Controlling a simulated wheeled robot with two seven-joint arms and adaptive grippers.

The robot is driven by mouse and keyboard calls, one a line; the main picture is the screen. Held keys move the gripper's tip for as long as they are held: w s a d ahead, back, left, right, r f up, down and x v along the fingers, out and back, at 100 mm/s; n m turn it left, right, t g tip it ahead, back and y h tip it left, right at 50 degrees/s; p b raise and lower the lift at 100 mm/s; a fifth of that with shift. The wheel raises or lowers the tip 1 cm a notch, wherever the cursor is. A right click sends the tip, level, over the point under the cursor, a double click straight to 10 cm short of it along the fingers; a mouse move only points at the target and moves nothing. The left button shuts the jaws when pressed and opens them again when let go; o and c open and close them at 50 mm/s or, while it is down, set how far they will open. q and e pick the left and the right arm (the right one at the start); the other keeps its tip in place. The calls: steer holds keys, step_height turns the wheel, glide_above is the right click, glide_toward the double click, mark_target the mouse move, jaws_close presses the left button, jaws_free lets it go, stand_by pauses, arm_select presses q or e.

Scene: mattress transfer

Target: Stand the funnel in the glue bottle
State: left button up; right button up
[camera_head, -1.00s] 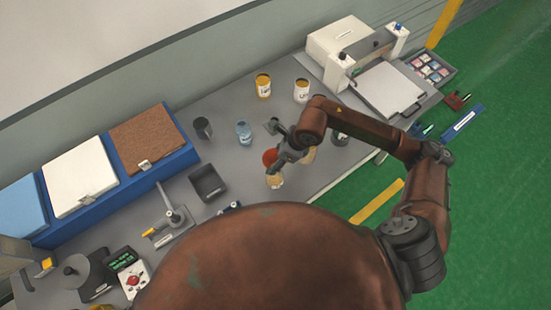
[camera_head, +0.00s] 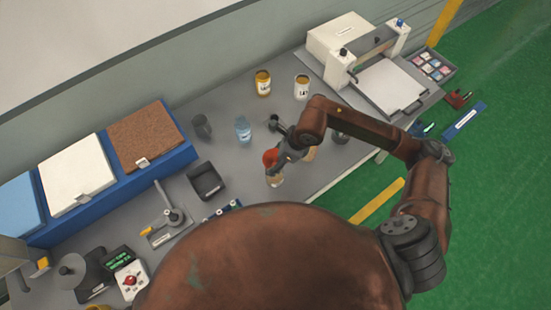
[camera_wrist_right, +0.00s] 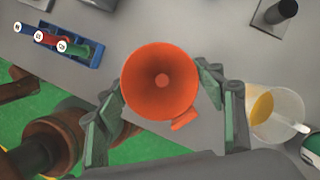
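The orange-red funnel (camera_head: 269,157) is wide end up, just above or at the top of a pale bottle (camera_head: 275,181); whether its stem is inside cannot be told. In the right wrist view, the funnel (camera_wrist_right: 161,80) faces me, with its stem and whatever is below hidden. My right gripper (camera_head: 280,153) is at the funnel. In the right wrist view, its green-grey fingers (camera_wrist_right: 163,82) stand on either side of the rim, very close to it; whether they press on it cannot be told. My left gripper is not in view.
A clear cup (camera_wrist_right: 290,108) with yellow contents stands beside the right finger. A blue rack (camera_wrist_right: 65,45) holds several coloured tubes. A blue cup (camera_head: 243,130), a dark bin (camera_head: 206,181) and two labelled jars (camera_head: 263,83) (camera_head: 301,87) stand on the grey bench.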

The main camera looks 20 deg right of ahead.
steer(key=shift+o, duration=1.3)
steer(key=shift+r, duration=0.2)
steer(key=v, duration=1.1)
steer(key=shift+d+r, duration=0.15)
steer(key=shift+r, duration=0.1)
steer(key=shift+s, duration=0.15)
